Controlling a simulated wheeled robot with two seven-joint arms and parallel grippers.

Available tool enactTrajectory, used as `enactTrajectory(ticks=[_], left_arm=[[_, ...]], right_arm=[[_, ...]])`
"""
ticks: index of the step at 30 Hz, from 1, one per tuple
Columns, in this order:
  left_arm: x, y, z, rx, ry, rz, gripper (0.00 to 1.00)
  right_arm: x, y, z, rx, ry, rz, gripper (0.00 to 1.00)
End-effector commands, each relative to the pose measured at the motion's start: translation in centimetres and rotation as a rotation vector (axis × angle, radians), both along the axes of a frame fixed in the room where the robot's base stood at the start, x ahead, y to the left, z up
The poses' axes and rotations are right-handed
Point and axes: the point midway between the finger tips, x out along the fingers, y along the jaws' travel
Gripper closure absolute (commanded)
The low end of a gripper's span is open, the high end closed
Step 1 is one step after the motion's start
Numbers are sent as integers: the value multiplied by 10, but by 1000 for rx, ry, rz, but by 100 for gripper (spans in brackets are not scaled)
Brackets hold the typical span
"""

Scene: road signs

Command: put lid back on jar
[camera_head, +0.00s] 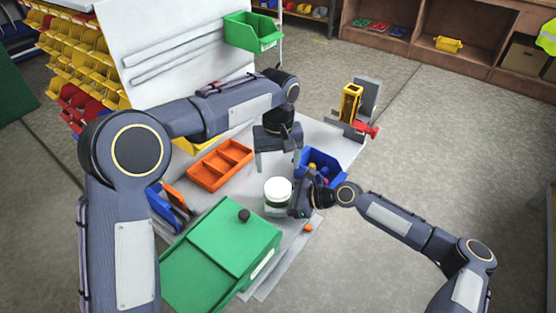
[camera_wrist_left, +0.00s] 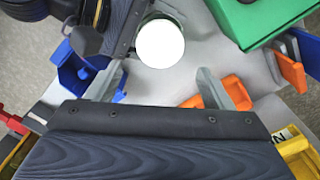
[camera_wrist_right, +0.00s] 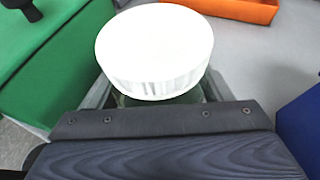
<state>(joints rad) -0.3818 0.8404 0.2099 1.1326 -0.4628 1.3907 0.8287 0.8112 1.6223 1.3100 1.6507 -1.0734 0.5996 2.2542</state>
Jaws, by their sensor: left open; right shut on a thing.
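The jar (camera_head: 277,208) stands on the table with a round white lid (camera_head: 278,189) on its mouth. The lid also shows in the left wrist view (camera_wrist_left: 160,44) and fills the middle of the right wrist view (camera_wrist_right: 155,50). It looks level; whether it is fully seated I cannot tell. My right gripper (camera_head: 288,208) is shut on the jar's body from the right, below the lid; its fingertips are partly hidden. My left gripper (camera_head: 277,170) is open and empty, pointing down just behind and above the lid, its fingers apart and clear of it.
A green box (camera_head: 215,245) with a black knob stands close to the jar's left front. An orange divided tray (camera_head: 220,165) lies behind left, and a blue bin (camera_head: 325,163) stands behind right. A grey stand with a yellow part (camera_head: 350,103) is at the table's far right.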

Motion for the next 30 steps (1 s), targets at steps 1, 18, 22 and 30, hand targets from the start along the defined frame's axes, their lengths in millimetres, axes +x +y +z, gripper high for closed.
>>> enactTrajectory(ticks=[1, 18, 22, 30], left_arm=[[0, 0, -4, 1, 2, 0, 25], [0, 0, -76, 1, 2, -2, 25], [0, 0, -79, 1, 2, -1, 25], [0, 0, -79, 1, 1, -1, 30]], right_arm=[[0, 0, 0, 0, 0, 0, 91], [0, 0, 0, 1, 0, 0, 91], [0, 0, 0, 1, 0, 0, 91], [0, 0, 0, 1, 0, 0, 91]])
